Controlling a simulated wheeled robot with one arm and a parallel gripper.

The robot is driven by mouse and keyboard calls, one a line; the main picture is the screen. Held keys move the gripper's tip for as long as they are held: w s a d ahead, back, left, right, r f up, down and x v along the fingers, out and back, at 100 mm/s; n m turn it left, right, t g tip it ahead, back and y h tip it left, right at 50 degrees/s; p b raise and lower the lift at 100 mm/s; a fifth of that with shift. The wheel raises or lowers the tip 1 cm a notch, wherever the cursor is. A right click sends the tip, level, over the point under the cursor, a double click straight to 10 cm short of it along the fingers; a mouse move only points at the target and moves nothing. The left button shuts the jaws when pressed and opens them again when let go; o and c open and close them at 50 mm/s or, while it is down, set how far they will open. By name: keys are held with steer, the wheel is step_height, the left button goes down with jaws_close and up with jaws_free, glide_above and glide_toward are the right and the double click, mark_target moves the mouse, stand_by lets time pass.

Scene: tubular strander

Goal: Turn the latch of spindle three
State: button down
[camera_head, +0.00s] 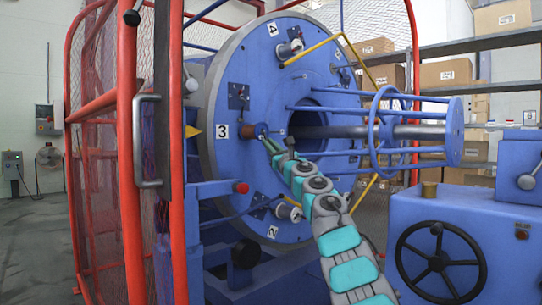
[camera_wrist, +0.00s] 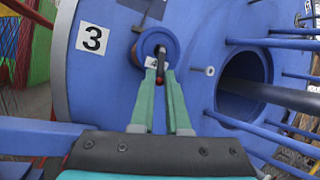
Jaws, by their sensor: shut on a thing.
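The latch of spindle three (camera_wrist: 160,66) is a small dark lever with a red end, set at a round blue boss (camera_wrist: 151,44) beside the "3" label (camera_wrist: 92,38) on the blue disc. In the head view the "3" label (camera_head: 222,131) is at the disc's left side, with the spindle (camera_head: 250,130) to its right. My gripper (camera_wrist: 166,73) reaches up to the spindle, and its two green fingers are shut on the latch lever. The fingers hide part of the lever. In the head view my gripper (camera_head: 264,140) is at the spindle, too small there to show the grip.
Blue rods, a ring cage (camera_head: 385,120) and a central shaft (camera_head: 420,132) stand out to the right of the disc. A red mesh guard (camera_head: 100,150) is at the left. A blue machine with a black handwheel (camera_head: 440,262) stands at the lower right.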

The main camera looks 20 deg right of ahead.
steer(key=shift+w+a+f+t+b, duration=0.1)
steer(key=shift+w+f+t+b, duration=0.1)
steer(key=shift+t+b, duration=0.3)
steer(key=shift+r+m, duration=0.15)
steer(key=shift+m, duration=0.15)
steer(key=c, duration=0.9)
jaws_free()
steer(key=shift+s, duration=0.2)
steer(key=v, duration=0.7)
steer(key=shift+f, duration=0.3)
steer(key=shift+s, duration=0.1)
